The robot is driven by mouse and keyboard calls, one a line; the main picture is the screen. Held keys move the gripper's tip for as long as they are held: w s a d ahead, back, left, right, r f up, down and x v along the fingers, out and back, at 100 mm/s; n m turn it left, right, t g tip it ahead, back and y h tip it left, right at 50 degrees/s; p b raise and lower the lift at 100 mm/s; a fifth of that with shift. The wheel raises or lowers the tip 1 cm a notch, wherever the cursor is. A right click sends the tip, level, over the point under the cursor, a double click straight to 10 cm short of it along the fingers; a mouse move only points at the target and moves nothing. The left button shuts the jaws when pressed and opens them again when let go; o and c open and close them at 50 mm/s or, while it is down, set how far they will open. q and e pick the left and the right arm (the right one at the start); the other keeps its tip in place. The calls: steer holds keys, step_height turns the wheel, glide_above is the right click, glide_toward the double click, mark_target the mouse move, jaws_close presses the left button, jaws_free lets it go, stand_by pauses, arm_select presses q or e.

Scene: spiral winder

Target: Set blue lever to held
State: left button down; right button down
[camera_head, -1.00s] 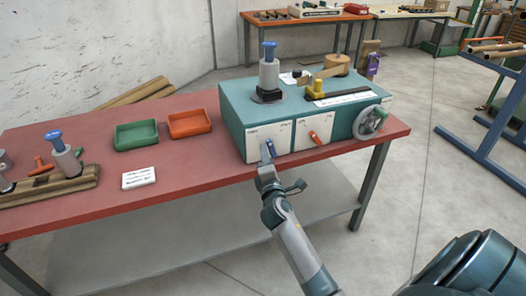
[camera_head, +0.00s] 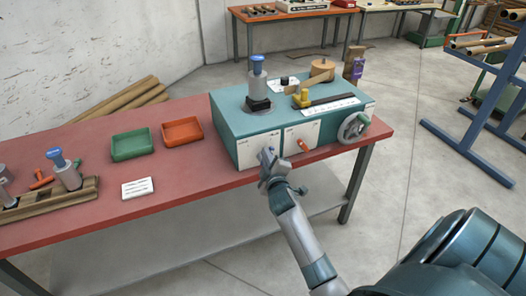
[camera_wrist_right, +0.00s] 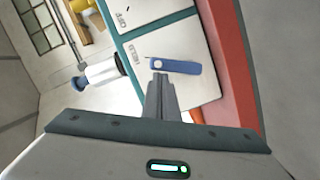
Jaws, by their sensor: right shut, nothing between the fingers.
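The blue lever (camera_wrist_right: 178,67) is on a white plate (camera_wrist_right: 185,45) on the teal winder's front. In the right wrist view its handle points right from a round pivot, with the "HELD" label by the pivot end and "OFF" farther up. In the head view only a bit of the blue lever (camera_head: 271,151) shows past my gripper. My right gripper (camera_head: 267,157) is shut and empty. In the wrist view its fingertips (camera_wrist_right: 160,77) are at the lever near the pivot; I cannot tell whether they touch it. My left gripper is not in view.
The teal winder (camera_head: 228,115) stands on the red table (camera_head: 190,181), with an orange lever (camera_head: 302,146) and a handwheel (camera_head: 354,127) on its front. Green (camera_head: 132,144) and orange (camera_head: 182,131) trays and a white card (camera_head: 137,188) lie to the left.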

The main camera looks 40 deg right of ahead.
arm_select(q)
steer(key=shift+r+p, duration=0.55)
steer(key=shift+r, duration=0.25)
arm_select(e)
steer(key=shift+s+d+m, duration=0.1)
steer(key=shift+d+m, duration=0.3)
steer(key=shift+m, duration=0.3)
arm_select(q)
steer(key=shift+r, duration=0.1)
arm_select(e)
steer(key=shift+r, duration=0.1)
